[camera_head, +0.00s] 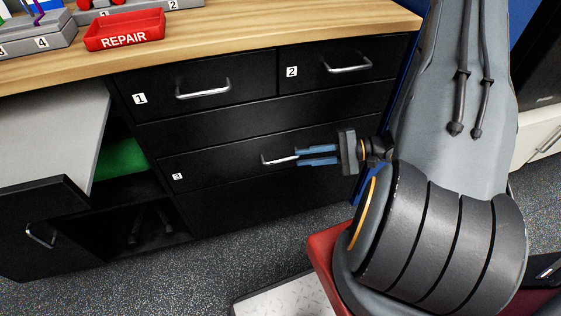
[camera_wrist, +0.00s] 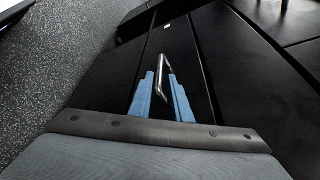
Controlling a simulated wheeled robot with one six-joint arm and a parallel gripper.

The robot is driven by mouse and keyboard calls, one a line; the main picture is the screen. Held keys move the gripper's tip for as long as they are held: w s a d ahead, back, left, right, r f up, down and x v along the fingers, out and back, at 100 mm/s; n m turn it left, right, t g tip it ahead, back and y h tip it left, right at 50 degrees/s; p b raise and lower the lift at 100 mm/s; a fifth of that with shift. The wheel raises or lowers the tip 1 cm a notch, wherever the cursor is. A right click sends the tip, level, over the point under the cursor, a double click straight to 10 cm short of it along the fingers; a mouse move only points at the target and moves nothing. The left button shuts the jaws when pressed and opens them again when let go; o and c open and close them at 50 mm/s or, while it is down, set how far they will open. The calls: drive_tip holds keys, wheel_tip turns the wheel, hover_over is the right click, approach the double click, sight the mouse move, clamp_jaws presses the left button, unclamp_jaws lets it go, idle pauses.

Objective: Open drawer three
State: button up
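Drawer three (camera_head: 225,160) is a wide black drawer front with a small white "3" label (camera_head: 177,176) at its left. It looks closed, flush with the cabinet. Its silver bar handle (camera_head: 275,161) also shows in the wrist view (camera_wrist: 164,66). My gripper (camera_head: 299,156) reaches in from the right. Its two blue fingers lie on either side of the handle in the wrist view, with a visible gap between them. The gripper looks open around the handle. Part of the handle is hidden by the fingers in the head view.
Drawers one (camera_head: 200,92) and two (camera_head: 345,67) are closed above. A cabinet door (camera_head: 45,225) stands open at lower left, with a green item (camera_head: 120,159) inside. A red REPAIR tray (camera_head: 124,32) sits on the wooden worktop (camera_head: 235,32).

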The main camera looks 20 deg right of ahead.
sight(287, 159)
drive_tip(key=shift+x, duration=3.85)
clamp_jaws()
